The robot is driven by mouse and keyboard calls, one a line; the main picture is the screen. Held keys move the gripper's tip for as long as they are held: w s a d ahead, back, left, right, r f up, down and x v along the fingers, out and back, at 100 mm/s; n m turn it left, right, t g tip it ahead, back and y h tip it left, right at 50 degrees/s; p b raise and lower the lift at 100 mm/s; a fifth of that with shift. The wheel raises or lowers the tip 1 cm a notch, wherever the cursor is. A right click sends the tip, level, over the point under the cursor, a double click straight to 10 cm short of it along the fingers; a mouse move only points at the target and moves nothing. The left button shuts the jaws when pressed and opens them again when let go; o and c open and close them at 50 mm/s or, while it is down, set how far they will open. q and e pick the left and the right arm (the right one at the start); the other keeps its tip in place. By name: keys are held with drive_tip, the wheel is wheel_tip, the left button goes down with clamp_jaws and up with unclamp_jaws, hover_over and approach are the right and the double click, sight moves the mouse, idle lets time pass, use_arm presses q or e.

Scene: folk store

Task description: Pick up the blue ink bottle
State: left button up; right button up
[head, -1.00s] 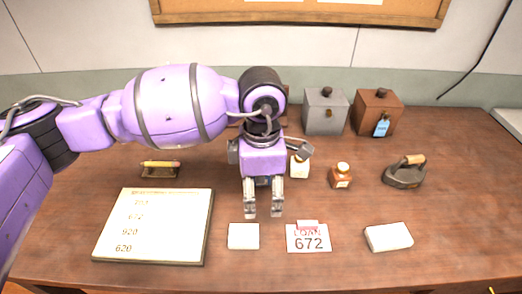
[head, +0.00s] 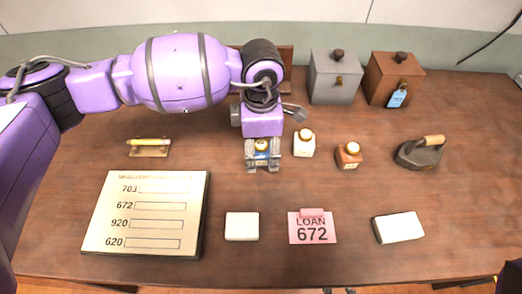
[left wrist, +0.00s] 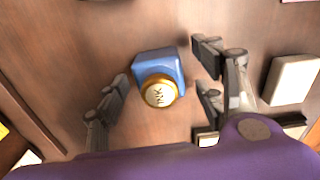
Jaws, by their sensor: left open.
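The blue ink bottle (left wrist: 158,66) has a gold cap marked INK and stands on the wooden desk between the fingers of my left gripper (left wrist: 168,92) in the left wrist view. The fingers are open, with a gap to the bottle on both sides. In the head view my left gripper (head: 262,162) points down over the bottle, and only the bottle's gold cap (head: 261,146) shows clearly between the fingers. The rest of the bottle is mostly hidden. My right gripper does not show.
A white bottle (head: 304,143) stands close right of my gripper, with a brown bottle (head: 348,156) and an iron (head: 419,152) further right. Grey (head: 335,77) and brown (head: 394,80) boxes stand behind. A board (head: 147,214), white block (head: 242,226) and loan card (head: 312,228) lie in front.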

use_arm(q)
drive_tip(key=shift+f, duration=0.65)
drive_tip(key=c, duration=1.3)
